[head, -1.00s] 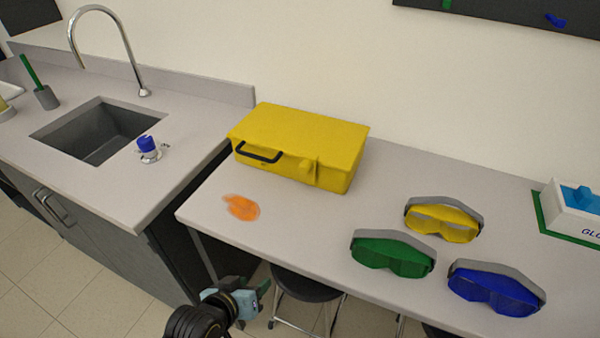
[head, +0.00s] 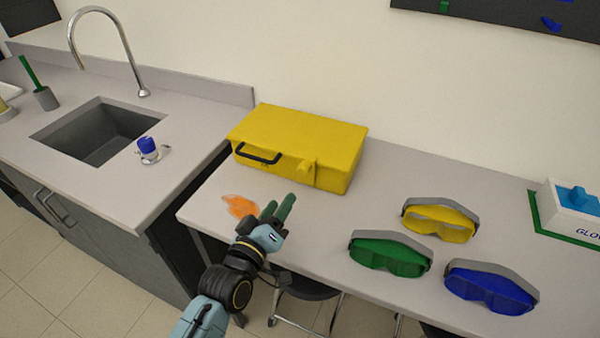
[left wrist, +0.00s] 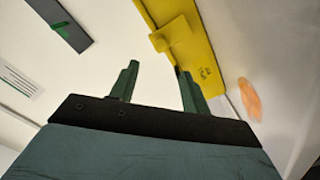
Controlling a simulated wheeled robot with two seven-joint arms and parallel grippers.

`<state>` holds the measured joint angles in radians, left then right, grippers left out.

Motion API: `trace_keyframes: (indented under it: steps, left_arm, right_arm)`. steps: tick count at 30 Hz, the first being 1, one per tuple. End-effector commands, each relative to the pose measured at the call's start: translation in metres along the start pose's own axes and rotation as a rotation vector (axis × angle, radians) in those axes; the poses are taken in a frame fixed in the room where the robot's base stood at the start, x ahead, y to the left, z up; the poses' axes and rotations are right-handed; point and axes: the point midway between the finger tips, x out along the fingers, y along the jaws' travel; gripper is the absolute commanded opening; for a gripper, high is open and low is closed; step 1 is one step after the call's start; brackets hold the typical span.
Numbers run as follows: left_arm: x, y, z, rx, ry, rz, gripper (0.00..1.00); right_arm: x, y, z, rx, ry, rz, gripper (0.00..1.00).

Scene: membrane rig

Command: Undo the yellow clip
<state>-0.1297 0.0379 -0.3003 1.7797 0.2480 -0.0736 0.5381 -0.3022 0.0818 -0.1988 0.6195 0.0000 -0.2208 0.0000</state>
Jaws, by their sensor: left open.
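A yellow case (head: 298,142) lies shut at the back left of the table. A black handle (head: 257,154) and a yellow clip (head: 307,166) are on its front face. The case also shows in the left wrist view (left wrist: 205,65), with the clip (left wrist: 158,41) above my fingers. My left gripper (head: 279,206) is in front of the case, below and left of the clip, with its green fingers apart and empty. It also shows in the left wrist view (left wrist: 157,82). The fingers are clear of the clip. My right gripper is out of view.
An orange stain (head: 238,205) is on the table left of my gripper. Yellow goggles (head: 440,220), green goggles (head: 389,256) and blue goggles (head: 490,288) lie at the right. A sink (head: 100,133) is in the left counter. A glove box (head: 575,212) stands at the far right.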

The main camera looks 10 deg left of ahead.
Motion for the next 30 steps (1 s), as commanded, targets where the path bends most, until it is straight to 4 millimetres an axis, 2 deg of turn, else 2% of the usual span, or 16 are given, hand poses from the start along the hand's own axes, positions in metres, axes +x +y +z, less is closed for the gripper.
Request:
trace_keyframes:
  steps: [9,15,21,30]
  left_arm:
    - [0.067,0.001,0.000,0.002,0.000,0.001,0.47]
    - [0.098,0.000,0.000,0.003,-0.002,0.000,0.47]
    - [0.113,0.000,0.000,0.003,-0.001,0.000,0.47]
    - [0.114,0.000,0.000,0.002,-0.002,-0.001,0.47]
  right_arm:
    - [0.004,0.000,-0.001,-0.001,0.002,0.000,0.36]
    - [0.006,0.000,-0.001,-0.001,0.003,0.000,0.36]
    - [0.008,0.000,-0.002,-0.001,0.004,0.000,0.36]
    - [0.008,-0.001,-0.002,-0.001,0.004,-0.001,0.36]
